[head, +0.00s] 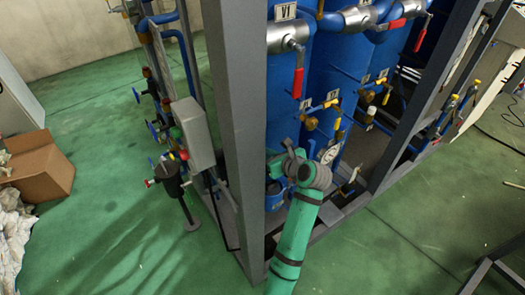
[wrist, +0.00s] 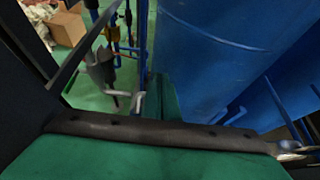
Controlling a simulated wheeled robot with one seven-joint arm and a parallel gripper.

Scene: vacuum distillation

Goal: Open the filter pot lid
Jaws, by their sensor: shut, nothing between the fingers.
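A dark tapered pot (wrist: 103,72), likely the same one, shows at upper left in the wrist view. My gripper (head: 291,162), at the end of my green arm, is shut and empty. It is right of the grey post, in front of the blue tanks, well apart from the dark pot.
A grey upright post (head: 236,130) stands between my gripper and the dark pot. Blue tanks (head: 335,70) with valves and red handles (head: 298,82) are close behind my gripper. A cardboard box (head: 38,168) lies far left.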

